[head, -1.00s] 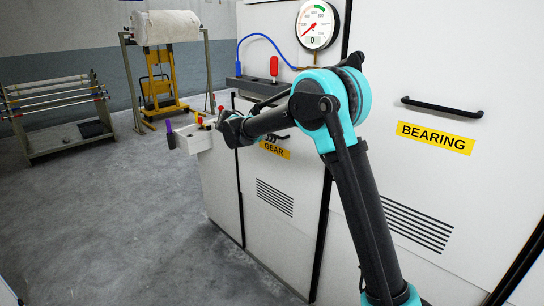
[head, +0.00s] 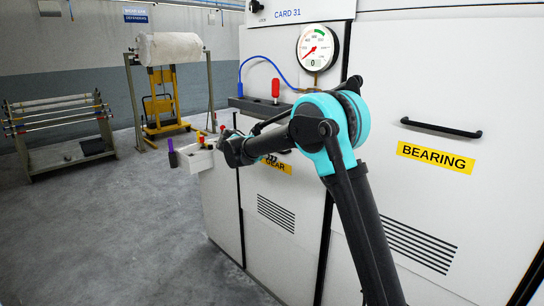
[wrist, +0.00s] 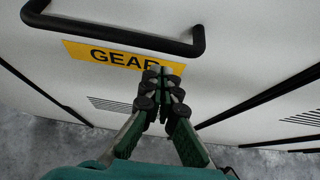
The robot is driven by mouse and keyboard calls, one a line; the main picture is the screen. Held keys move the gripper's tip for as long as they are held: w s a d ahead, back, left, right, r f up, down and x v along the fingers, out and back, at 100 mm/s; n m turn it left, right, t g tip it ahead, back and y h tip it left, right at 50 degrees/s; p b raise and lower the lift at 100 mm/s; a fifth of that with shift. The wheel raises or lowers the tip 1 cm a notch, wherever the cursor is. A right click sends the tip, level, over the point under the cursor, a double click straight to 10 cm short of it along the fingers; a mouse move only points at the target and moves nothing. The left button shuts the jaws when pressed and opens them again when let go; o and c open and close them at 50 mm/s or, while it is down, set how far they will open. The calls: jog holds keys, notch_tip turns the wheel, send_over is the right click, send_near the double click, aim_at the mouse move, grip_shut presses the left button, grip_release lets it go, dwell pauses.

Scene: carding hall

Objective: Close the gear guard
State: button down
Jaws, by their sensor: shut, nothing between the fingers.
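The gear guard is a white panel (head: 262,232) with a yellow GEAR label (head: 284,168) and a vent grille, left of the BEARING panel. In the wrist view, its black bar handle (wrist: 120,34) crosses the top, above the GEAR label (wrist: 88,52). My gripper (wrist: 164,72) is shut and empty, its fingertips together in front of the label's right end, below the handle. I cannot tell whether the tips touch the panel. In the head view, my forearm hides the handle and part of the label. How far the guard stands open is unclear.
The BEARING panel (head: 420,200) with its own handle (head: 440,128) is at right. A gauge (head: 318,47) and a ledge with a red-handled tool (head: 275,88) are above. A white box (head: 195,158) juts out at left.

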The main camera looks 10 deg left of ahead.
jog(key=s+f+v, duration=0.1)
jog(key=f+v, duration=0.1)
jog(key=v, duration=0.7)
jog(key=s+d+f+m+g+y, duration=0.1)
jog(key=s+d+f+m, duration=0.25)
jog(key=d, duration=0.45)
jog(key=s+d+f+m+g+y, duration=0.15)
jog(key=s+d+m, duration=0.3)
jog(key=d, duration=0.45)
jog(key=s+d+f+m+g, duration=0.2)
jog(key=s+d+f+m, duration=0.15)
jog(key=d, duration=0.45)
jog(key=s+d+f+m+y, duration=0.1)
jog(key=s+d+f+m, duration=0.2)
jog(key=s, duration=0.5)
jog(key=s+d+f+m+y, duration=0.2)
jog(key=s+d+f+m, duration=0.2)
jog(key=s+m, duration=0.4)
jog(key=s+d+f+m+y, duration=0.1)
jog(key=s+d+f+m, duration=0.3)
jog(key=s, duration=0.4)
jog(key=shift+f+m+y, duration=0.35)
jog(key=shift+f+m, duration=0.55)
jog(key=shift+m, duration=0.05)
jog(key=shift+s+g, duration=0.15)
jog(key=shift+g, duration=0.1)
